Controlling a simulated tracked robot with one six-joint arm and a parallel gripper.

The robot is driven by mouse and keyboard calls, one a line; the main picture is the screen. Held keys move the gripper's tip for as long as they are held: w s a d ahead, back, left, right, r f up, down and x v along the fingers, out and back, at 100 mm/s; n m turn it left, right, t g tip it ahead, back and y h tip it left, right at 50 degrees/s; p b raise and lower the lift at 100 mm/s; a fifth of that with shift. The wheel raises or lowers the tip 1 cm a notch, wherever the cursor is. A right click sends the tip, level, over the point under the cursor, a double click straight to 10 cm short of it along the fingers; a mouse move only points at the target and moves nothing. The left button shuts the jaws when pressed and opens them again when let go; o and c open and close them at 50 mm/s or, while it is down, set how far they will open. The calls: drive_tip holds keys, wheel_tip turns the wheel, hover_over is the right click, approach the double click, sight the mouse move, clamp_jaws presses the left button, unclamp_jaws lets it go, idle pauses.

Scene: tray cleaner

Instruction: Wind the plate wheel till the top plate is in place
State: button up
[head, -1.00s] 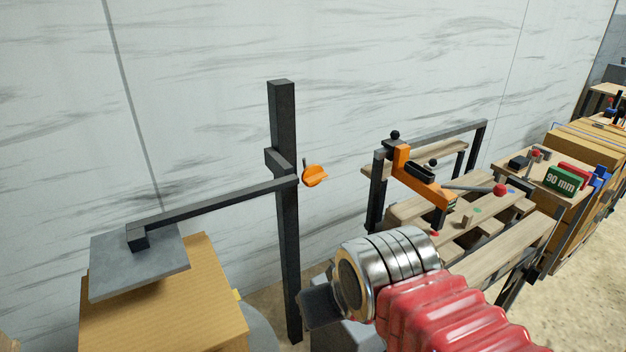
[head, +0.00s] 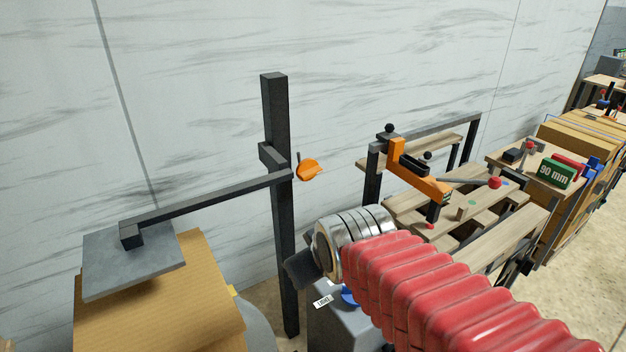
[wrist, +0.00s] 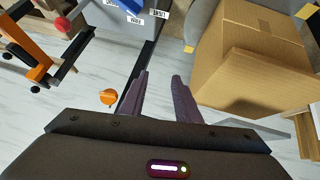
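The plate wheel, a small orange knob with a dark handle (head: 309,171), sits on the right side of a dark upright post (head: 274,130). In the wrist view the orange wheel (wrist: 108,97) is left of the fingers, apart from them. A long dark arm runs left from the post to the grey top plate (head: 105,270). The plate is over a cardboard box (head: 160,325); I cannot tell whether it touches the box. My gripper (head: 300,268) is below the wheel in the head view. In the wrist view its two fingers (wrist: 160,76) are apart with nothing between them.
A grey block with a blue part and a white label (head: 322,302) stands below my gripper. A wooden bench with an orange clamp (head: 420,178) and a red-knobbed lever (head: 494,183) stands to the right. A pale wall (head: 190,80) is behind the post.

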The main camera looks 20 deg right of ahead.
sight(312, 176)
drive_tip(key=w+d+f+n+t+h, duration=0.1)
drive_tip(key=w+d+f+n+t, duration=0.2)
drive_tip(key=w, duration=0.5)
drive_tip(key=w+d+f+n+t+h, duration=0.1)
drive_tip(key=w+d+f+n+t, duration=0.2)
drive_tip(key=w+n, duration=0.3)
drive_tip(key=w+d+f+n+t+h, duration=0.1)
drive_tip(key=w+d+f+n+t, duration=0.2)
drive_tip(key=w, duration=0.7)
drive_tip(key=shift+d+n+t, duration=0.7)
drive_tip(key=shift+d+n, duration=0.5)
drive_tip(key=shift+d, duration=0.05)
drive_tip(key=w+d, duration=0.1)
drive_tip(key=w, duration=0.8)
drive_tip(key=w+d, duration=0.1)
drive_tip(key=w, duration=0.3)
drive_tip(key=shift+w+d+r, duration=0.3)
drive_tip(key=shift+d+r, duration=0.05)
clamp_jaws()
drive_tip(key=shift+d, duration=0.1)
